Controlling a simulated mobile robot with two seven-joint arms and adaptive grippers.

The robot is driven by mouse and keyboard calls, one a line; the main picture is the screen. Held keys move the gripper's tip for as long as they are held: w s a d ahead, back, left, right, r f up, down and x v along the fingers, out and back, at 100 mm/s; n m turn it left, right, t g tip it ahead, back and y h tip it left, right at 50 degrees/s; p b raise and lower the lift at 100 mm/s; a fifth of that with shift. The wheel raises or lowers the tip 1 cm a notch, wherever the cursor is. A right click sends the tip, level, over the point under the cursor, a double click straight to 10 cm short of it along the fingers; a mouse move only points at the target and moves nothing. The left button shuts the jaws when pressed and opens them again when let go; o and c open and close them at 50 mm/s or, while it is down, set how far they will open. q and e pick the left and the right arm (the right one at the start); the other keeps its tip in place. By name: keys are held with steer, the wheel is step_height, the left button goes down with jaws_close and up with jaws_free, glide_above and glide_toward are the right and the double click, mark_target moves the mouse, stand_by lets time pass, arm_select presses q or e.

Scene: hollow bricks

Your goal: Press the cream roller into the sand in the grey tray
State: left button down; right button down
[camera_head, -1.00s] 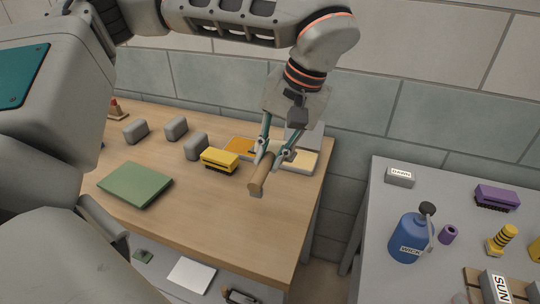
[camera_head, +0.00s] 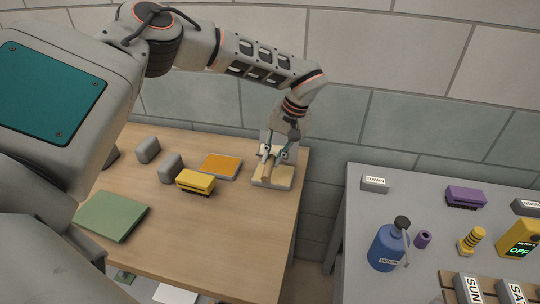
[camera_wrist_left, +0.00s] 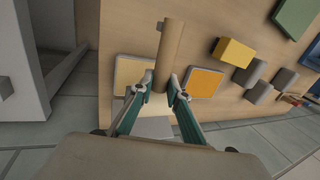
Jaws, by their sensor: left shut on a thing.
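The cream roller, a tan cylinder (camera_head: 268,172), is held in my left gripper (camera_head: 274,155). In the head view it overlaps the grey tray of pale sand (camera_head: 284,181) at the back right of the wooden table. I cannot tell whether it touches the sand. In the left wrist view the roller (camera_wrist_left: 170,52) points away between the fingers of my left gripper (camera_wrist_left: 162,88), which are shut on it. The pale sand (camera_wrist_left: 130,74) there lies to the left of the roller, partly hidden. My right gripper is not in view.
An orange-filled tray (camera_head: 220,166) lies left of the sand tray. A yellow brush-like block (camera_head: 195,181), grey blocks (camera_head: 171,168) and a green slab (camera_head: 110,215) are further left. A grey table (camera_head: 335,215) with a blue bottle (camera_head: 388,248) stands right, across a gap.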

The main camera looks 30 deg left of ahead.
arm_select(q)
steer(key=shift+w+a+f, duration=0.1)
steer(key=shift+w+f, duration=0.1)
steer(key=shift+f, duration=0.15)
steer(key=shift+f+b, duration=0.35)
steer(key=shift+f, duration=2.35)
steer(key=shift+f, duration=0.5)
steer(key=shift+s+f+p, duration=0.1)
steer(key=shift+p, duration=0.2)
stand_by(0.7)
steer(key=shift+r, duration=3.55)
